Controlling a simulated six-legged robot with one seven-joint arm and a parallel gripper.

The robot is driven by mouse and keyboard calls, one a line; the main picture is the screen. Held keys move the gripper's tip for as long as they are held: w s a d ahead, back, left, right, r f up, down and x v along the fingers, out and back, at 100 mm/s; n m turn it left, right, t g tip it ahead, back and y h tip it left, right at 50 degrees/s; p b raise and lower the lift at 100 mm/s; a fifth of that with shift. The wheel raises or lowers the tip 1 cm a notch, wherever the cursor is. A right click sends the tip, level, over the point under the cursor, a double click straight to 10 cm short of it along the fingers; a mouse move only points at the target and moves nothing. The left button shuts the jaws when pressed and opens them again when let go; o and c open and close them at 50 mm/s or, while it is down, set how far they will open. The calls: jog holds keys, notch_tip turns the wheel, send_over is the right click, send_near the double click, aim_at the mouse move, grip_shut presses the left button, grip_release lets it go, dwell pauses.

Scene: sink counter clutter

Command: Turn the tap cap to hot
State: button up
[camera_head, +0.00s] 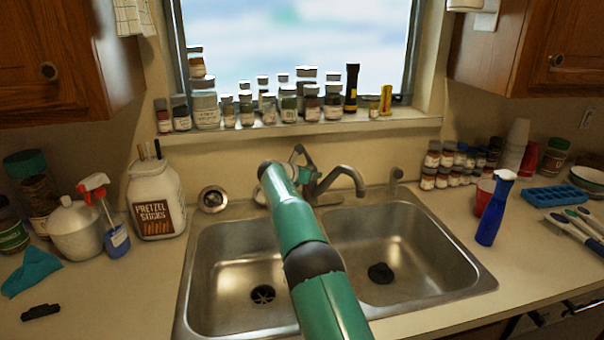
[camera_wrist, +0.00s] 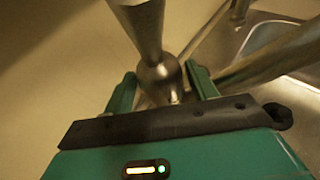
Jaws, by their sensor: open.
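The metal tap stands behind the double sink in the head view, with its lever (camera_head: 301,153) raised and its curved spout (camera_head: 345,176) reaching right. My green arm hides part of the tap base. In the wrist view, my gripper (camera_wrist: 161,74) is open, with one green finger on each side of the rounded metal tap cap (camera_wrist: 158,70). The lever (camera_wrist: 140,24) rises from the cap toward the top edge. The spout (camera_wrist: 275,55) runs off to the right. I cannot tell whether either finger touches the cap.
The double sink (camera_head: 434,262) lies under and beside my arm. Several jars (camera_head: 289,108) line the windowsill behind the tap.

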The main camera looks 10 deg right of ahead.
jog(key=v, duration=1.3)
jog(key=shift+s+a, duration=0.15)
jog(key=shift+a, duration=0.05)
notch_tip(320, 180, down, 6)
jog(key=s+a+t+h, duration=0.2)
jog(key=t+h, duration=0.1)
jog(key=x, duration=1.4)
jog(key=c, duration=0.7)
